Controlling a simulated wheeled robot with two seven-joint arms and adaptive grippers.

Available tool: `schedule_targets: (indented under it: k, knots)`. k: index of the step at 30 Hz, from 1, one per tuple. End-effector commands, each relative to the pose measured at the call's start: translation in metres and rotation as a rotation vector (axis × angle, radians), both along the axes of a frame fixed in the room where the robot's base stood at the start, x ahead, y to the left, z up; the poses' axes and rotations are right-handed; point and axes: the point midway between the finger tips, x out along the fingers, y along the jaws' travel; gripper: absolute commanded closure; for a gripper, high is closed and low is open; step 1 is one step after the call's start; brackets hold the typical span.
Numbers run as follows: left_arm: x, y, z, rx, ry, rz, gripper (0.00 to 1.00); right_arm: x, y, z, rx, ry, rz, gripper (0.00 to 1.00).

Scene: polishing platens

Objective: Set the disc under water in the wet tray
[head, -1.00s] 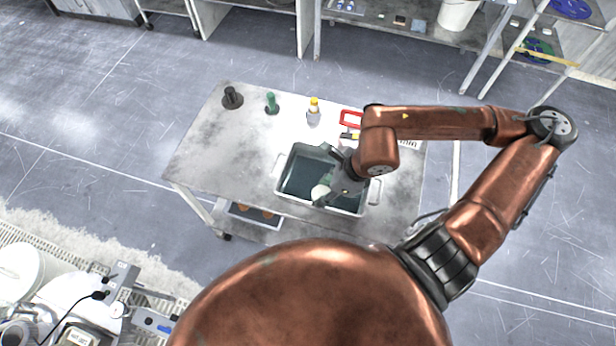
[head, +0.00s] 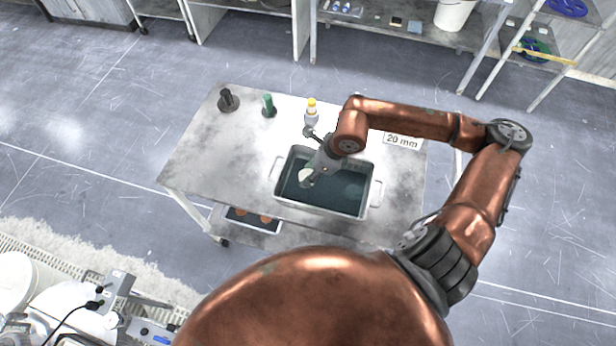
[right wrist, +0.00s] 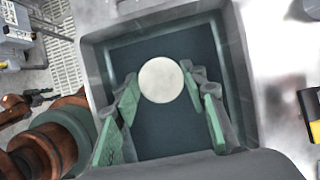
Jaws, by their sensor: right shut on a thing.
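The disc (head: 306,175) is pale, round and flat; it also shows in the right wrist view (right wrist: 160,80). My right gripper (head: 311,174) is shut on it, with green-padded fingers (right wrist: 160,95) on either side. The wet tray (head: 376,194) is a grey rectangular tub with dark water (head: 345,188) in it, on the bench. The gripper and disc are over the left part of the tray, inside its rim as seen from above. The disc's whole face shows clear; its exact height over the water is hard to tell. My left gripper is not in view.
The bench (head: 205,150) carries a black item (head: 228,98), a green item (head: 268,105) and a yellow-capped bottle (head: 312,110) behind the tray. A "20 mm" label (head: 402,141) lies right of it. The bench's left part is mostly clear.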

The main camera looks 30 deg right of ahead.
Motion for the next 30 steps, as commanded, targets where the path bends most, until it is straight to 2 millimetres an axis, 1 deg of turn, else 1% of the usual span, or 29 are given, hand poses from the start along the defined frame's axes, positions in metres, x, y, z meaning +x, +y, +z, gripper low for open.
schedule_targets:
  k: [3, 6, 9, 19, 20, 27, 30]
  knots:
    - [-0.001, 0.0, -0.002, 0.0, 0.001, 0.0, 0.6, 0.008, -0.001, -0.01, 0.002, 0.0, -0.001, 0.87]
    - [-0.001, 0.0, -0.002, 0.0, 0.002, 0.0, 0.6, 0.006, -0.001, -0.027, 0.001, 0.004, 0.0, 0.87]
    - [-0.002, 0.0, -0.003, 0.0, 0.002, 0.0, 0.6, 0.006, -0.001, -0.038, 0.002, 0.001, 0.0, 0.87]
    - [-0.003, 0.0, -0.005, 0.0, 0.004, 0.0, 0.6, 0.006, -0.001, -0.041, 0.0, 0.0, 0.0, 0.87]
    - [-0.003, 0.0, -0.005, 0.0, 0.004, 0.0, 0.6, 0.006, -0.002, -0.042, -0.001, 0.001, 0.0, 0.6]
    - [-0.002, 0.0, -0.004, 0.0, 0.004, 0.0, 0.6, 0.006, -0.002, -0.041, 0.0, 0.0, 0.0, 0.43]
    - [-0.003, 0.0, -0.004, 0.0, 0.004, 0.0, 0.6, 0.006, -0.002, -0.041, -0.001, 0.001, 0.0, 0.43]
